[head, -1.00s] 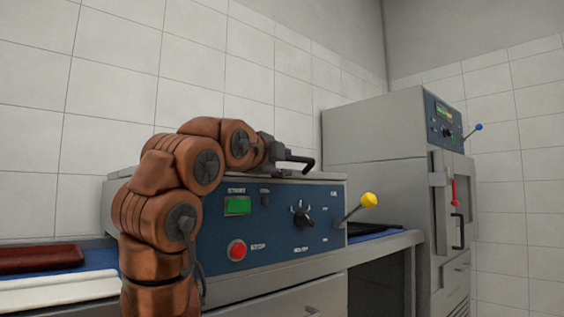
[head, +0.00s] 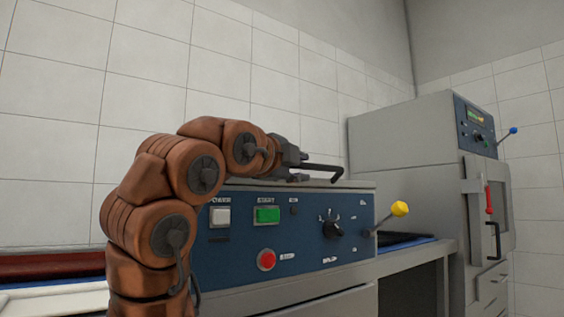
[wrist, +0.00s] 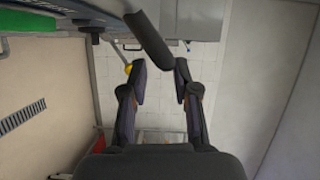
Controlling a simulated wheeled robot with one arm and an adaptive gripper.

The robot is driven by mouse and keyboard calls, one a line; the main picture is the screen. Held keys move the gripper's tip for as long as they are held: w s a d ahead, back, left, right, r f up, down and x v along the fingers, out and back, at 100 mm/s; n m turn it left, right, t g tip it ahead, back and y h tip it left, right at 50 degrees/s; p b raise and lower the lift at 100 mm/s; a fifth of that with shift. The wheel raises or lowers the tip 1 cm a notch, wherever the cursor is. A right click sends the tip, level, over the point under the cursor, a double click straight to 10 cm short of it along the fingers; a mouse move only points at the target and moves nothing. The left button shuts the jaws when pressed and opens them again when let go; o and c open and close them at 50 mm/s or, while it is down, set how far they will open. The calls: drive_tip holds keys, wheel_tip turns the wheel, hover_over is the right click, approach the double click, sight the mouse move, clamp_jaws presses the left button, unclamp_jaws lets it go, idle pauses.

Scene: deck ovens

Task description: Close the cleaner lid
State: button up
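The cleaner is a grey box with a blue front panel (head: 320,260). Its light grey lid (head: 348,184) lies flat along the top; whether a thin gap remains beneath it cannot be told. A black bar handle (head: 325,167) stands out at the lid's right end. My gripper (head: 297,170) is just above the lid, left of the handle's free end. In the wrist view my gripper (wrist: 161,64) is open, its two dark fingers apart. The dark handle (wrist: 149,38) slants down toward the gap between the fingertips; contact cannot be told.
A yellow-knobbed lever (head: 399,209) sticks out at the panel's right. A tall grey oven (head: 400,145) with a red-handled lever (head: 488,200) stands farther right. Dark red (head: 50,265) and white items lie at lower left. A tiled wall is behind.

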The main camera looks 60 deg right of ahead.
drive_tip(key=a, duration=0.6)
drive_tip(key=shift+w+a+r, duration=0.15)
drive_tip(key=shift+w+a, duration=0.1)
drive_tip(key=shift+a, duration=0.1)
idle(0.3)
